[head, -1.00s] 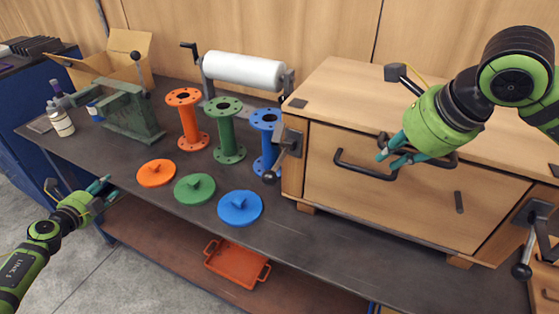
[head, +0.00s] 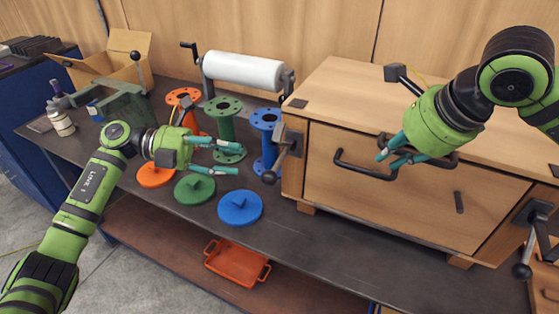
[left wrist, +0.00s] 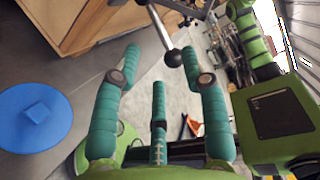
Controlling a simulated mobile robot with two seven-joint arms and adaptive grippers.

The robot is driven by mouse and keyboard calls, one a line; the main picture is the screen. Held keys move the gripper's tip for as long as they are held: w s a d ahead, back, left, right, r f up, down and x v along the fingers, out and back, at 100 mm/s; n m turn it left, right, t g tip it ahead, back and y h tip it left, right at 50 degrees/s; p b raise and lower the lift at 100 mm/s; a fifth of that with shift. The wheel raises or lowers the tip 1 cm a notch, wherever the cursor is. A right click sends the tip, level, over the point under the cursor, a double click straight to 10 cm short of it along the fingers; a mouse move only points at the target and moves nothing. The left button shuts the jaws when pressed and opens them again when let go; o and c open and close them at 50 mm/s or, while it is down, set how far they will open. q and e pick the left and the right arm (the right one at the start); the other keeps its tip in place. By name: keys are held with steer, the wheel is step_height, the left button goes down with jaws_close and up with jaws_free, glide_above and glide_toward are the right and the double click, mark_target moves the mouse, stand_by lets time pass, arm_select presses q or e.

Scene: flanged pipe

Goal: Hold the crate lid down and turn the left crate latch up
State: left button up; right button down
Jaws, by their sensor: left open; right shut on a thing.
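The wooden crate (head: 420,205) stands on the right of the bench, its lid (head: 345,85) down. The left crate latch (head: 287,147) is on its left front corner, its lever hanging down to a dark ball knob (head: 269,177). The left wrist view shows a latch's ball knob (left wrist: 173,58) beyond the fingertips. My left gripper (head: 238,158) is open and empty, left of the latch and apart from it. My right gripper (head: 382,156) is at the crate front, shut on a dark handle (head: 449,162); its exact contact is partly hidden.
Orange (head: 155,174), green (head: 194,188) and blue (head: 240,207) discs lie below and near my left gripper. Orange, green and blue (head: 266,122) flanged pipes stand behind. A right latch (head: 531,240) hangs down. The bench front between blue disc and crate is clear.

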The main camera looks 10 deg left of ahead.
mark_target(280, 159)
arm_select(q)
steer(key=d, duration=0.3)
steer(key=d+f, duration=0.1)
steer(key=d, duration=0.3)
steer(key=w+d, duration=0.1)
steer(key=d, duration=0.2)
steer(key=shift+w+d+f, duration=0.1)
steer(key=shift+d+f, duration=0.05)
steer(key=shift+f, duration=0.05)
jaws_close()
